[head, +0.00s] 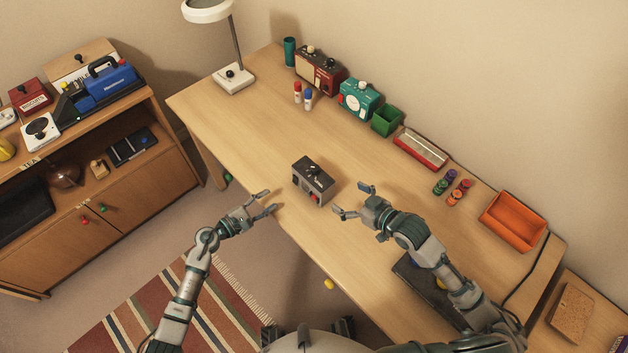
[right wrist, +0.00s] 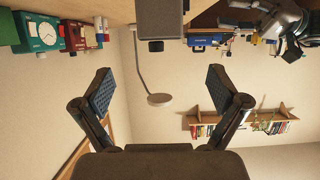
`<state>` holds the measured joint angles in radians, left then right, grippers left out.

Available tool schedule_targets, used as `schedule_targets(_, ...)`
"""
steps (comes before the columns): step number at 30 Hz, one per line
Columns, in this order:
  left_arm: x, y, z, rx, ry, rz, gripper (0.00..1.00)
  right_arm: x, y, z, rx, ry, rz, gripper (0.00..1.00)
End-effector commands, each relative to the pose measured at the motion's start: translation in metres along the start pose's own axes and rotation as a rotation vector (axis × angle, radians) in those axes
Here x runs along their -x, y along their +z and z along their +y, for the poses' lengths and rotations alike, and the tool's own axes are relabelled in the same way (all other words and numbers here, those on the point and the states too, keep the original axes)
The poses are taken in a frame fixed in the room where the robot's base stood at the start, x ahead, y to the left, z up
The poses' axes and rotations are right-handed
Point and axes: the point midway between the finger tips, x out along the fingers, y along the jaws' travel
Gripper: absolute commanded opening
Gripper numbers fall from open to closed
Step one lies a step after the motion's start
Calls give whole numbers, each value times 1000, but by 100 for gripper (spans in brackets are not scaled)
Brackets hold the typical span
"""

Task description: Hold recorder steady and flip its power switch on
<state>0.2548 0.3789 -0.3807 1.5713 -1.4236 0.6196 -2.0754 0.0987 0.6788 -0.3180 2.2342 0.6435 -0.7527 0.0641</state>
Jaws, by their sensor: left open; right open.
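The recorder (head: 312,184) is a small dark grey box with a black knob on top and a red part on its front. It sits on the desk near its front edge. In the right wrist view the recorder (right wrist: 160,18) shows upside down at the top, beyond the fingers. My left gripper (head: 271,201) is open and empty, left of the recorder and apart from it, by the desk edge. My right gripper (head: 350,200) is open and empty, right of the recorder and apart from it. I cannot make out which part is the power switch.
The wooden desk (head: 240,123) is clear around the recorder. Along its back stand a red device (head: 318,70), a teal device (head: 360,98), a green bin (head: 386,120) and an orange tray (head: 513,221). A lamp (head: 233,78) stands at the far left. A dark flat item lies under my right arm.

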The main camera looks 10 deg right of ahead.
Motion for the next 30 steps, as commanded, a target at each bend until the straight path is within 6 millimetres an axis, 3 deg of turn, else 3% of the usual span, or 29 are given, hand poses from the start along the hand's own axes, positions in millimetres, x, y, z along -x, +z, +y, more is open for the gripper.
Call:
schedule_targets(6,0,1,0,1,0,0,42,-50,-2,0,-2,-2,2,97)
schedule_targets(15,0,1,0,2,1,0,42,-108,-1,-1,0,-1,0,97)
schedule_targets(21,0,1,0,2,1,0,42,-128,0,0,1,0,1,97)
schedule_targets(30,0,1,0,2,1,0,42,-132,0,0,2,0,0,97)
